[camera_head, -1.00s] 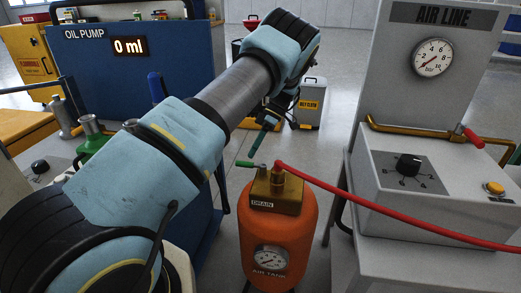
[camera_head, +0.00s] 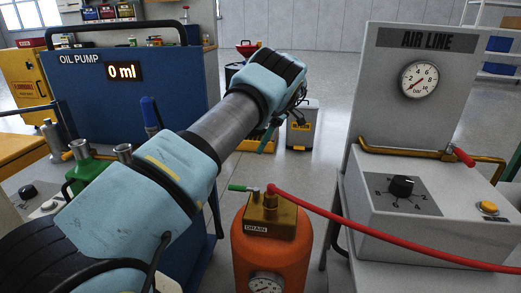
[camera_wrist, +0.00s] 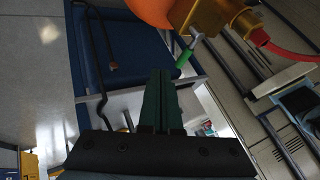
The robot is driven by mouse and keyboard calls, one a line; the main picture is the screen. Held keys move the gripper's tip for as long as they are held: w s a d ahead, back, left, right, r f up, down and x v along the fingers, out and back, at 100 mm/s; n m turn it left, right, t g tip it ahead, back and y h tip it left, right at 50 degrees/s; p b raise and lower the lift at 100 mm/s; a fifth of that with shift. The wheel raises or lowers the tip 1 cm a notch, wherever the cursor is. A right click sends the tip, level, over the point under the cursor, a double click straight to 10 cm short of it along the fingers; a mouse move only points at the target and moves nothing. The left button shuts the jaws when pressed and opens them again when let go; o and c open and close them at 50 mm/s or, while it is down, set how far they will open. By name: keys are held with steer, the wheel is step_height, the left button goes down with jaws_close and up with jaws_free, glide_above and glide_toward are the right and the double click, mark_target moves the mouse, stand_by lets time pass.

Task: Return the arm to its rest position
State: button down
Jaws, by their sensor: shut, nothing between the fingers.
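My gripper shows in the wrist view (camera_wrist: 163,100) with its two dark green fingers together and nothing between them. In the head view my arm reaches up and away past the oil pump panel, and the gripper (camera_head: 268,138) is partly hidden behind my wrist, above the floor. In the wrist view the tips are apart from the green drain lever (camera_wrist: 184,58) and the orange air tank (camera_wrist: 150,10). In the head view the orange air tank (camera_head: 258,255) stands in front, lower right of my arm.
The blue oil pump (camera_head: 75,90) reads 0 ml at left, with green and metal fittings close to my arm. A red hose (camera_head: 400,245) runs from the tank's top to the right, past the grey air line station (camera_head: 420,190). A yellow-grey case (camera_head: 300,130) stands behind.

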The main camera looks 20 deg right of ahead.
steer(key=w+a+r+m+h, duration=0.1)
steer(key=a+r+m+h, duration=0.15)
steer(key=a, duration=0.65)
steer(key=a+r+m+h, duration=0.2)
steer(key=a+m, duration=0.1)
steer(key=a, duration=0.6)
steer(key=s+a+r+m+t+h, duration=0.1)
steer(key=s+a+m+t, duration=0.1)
steer(key=s+a+m, duration=0.6)
steer(key=s+a+r+m+t+h, duration=0.1)
steer(key=s+a+m+t+h, duration=0.15)
steer(key=s+a, duration=0.6)
steer(key=s+d+r+p, duration=0.1)
steer(key=r+p, duration=0.7)
steer(key=s+d+r+p, duration=0.1)
steer(key=s+r+p, duration=0.1)
steer(key=r+p, duration=0.6)
steer(key=shift+s+d+r+y+p, duration=0.3)
steer(key=shift+d+r+p, duration=0.1)
steer(key=shift+p, duration=0.2)
steer(key=shift+t, duration=0.25)
